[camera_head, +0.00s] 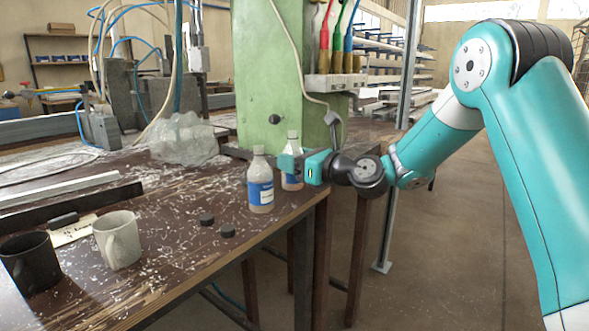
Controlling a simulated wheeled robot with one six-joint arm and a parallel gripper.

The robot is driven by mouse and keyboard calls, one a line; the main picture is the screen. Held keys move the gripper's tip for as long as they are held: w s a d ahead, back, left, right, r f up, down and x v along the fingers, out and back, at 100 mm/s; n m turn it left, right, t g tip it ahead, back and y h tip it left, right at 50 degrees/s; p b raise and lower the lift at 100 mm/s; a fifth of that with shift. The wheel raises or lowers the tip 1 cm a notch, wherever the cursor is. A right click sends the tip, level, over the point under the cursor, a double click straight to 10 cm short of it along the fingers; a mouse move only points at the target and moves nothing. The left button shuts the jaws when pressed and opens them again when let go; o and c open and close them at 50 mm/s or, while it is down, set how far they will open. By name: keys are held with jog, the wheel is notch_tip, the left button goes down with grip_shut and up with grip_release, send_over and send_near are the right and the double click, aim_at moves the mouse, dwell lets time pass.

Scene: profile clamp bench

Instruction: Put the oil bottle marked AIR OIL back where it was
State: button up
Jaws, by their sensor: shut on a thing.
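Two clear bottles with white caps and blue-and-white labels are near the bench's right corner. The front bottle (261,186) stands upright on the bench (185,235), close to its edge. The rear bottle (293,146) is upright, just behind and right of it. My gripper (290,163) reaches in from the right and is shut on the rear bottle, hiding part of its middle. I cannot tell whether the rear bottle's base touches the bench. The label writing is too small to read, so I cannot tell which is marked AIR OIL.
A green machine column (268,75) rises behind the bottles. Two small black caps (228,230) lie in front. A pale mug (118,240) and a dark mug (30,264) stand at front left. Crumpled clear plastic (184,140) lies farther back. Shavings litter the bench.

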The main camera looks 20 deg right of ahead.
jog(key=shift+f, duration=0.45)
jog(key=shift+f, duration=0.15)
jog(key=o, duration=1.1)
